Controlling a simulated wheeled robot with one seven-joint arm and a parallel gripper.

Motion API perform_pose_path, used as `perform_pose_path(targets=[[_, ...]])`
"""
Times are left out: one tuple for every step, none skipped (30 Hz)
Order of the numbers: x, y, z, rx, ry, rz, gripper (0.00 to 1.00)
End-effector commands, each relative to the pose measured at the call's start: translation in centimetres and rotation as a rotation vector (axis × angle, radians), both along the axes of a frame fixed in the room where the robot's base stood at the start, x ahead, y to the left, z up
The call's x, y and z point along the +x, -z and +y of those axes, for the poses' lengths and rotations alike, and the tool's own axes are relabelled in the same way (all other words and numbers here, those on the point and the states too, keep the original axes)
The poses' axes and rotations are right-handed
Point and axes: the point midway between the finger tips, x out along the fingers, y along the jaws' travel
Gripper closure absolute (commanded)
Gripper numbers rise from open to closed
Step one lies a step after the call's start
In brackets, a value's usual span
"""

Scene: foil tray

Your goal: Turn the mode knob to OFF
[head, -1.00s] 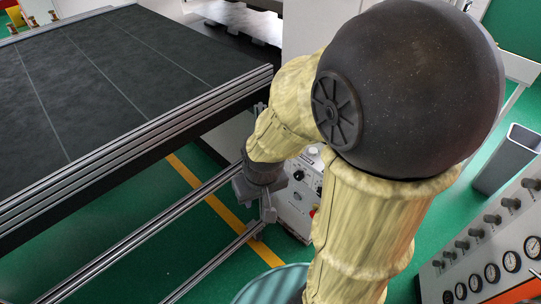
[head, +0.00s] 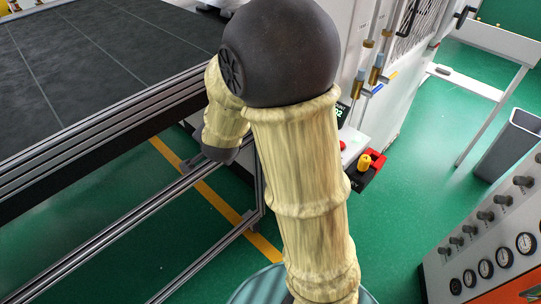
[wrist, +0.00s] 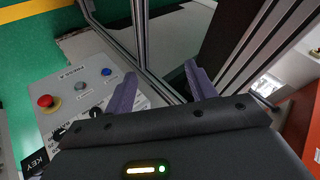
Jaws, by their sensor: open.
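The pale control panel (wrist: 75,88) shows at the left of the wrist view, with a red mushroom button (wrist: 45,102), a grey button (wrist: 80,86) and a blue button (wrist: 105,71). Dark rounded parts near its lower edge are partly covered by my gripper body, and I cannot tell which is the mode knob or where it points. My gripper (wrist: 161,88) is open and empty, its left finger in front of the panel's right part and its right finger before a metal frame. In the head view my arm hides the gripper and most of the panel.
A work table (head: 95,75) with an aluminium frame stands at the left. A red and yellow fixture (head: 366,164) sits right of my arm. A grey bin (head: 510,145) and a gauge panel (head: 490,245) stand at the right. Green floor between is clear.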

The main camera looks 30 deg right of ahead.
Motion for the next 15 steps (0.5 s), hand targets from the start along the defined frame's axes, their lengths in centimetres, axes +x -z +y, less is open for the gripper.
perform_pose_path(targets=[[1.8,2.8,0.0,0.060,0.113,-0.066,0.44],[2.7,3.4,-0.2,0.096,0.185,-0.108,0.44],[3.8,4.2,-0.5,0.144,0.282,-0.168,0.44],[4.6,4.8,-0.7,0.180,0.353,-0.213,0.44],[5.2,5.5,-1.1,0.214,0.424,-0.258,0.44],[6.0,6.4,-1.5,0.259,0.516,-0.321,0.44],[6.4,7.1,-1.9,0.291,0.584,-0.370,0.44],[6.8,7.8,-2.3,0.321,0.652,-0.421,0.44],[7.1,8.8,-2.8,0.359,0.739,-0.488,0.44],[7.2,9.5,-3.1,0.385,0.801,-0.541,0.44],[7.3,10.3,-3.4,0.411,0.863,-0.594,0.44],[7.2,11.3,-3.9,0.442,0.942,-0.669,0.44],[7.1,12.1,-4.2,0.463,0.998,-0.725,0.44],[6.8,13.0,-4.4,0.482,1.053,-0.784,0.44],[6.4,14.0,-4.7,0.503,1.120,-0.865,0.44]])
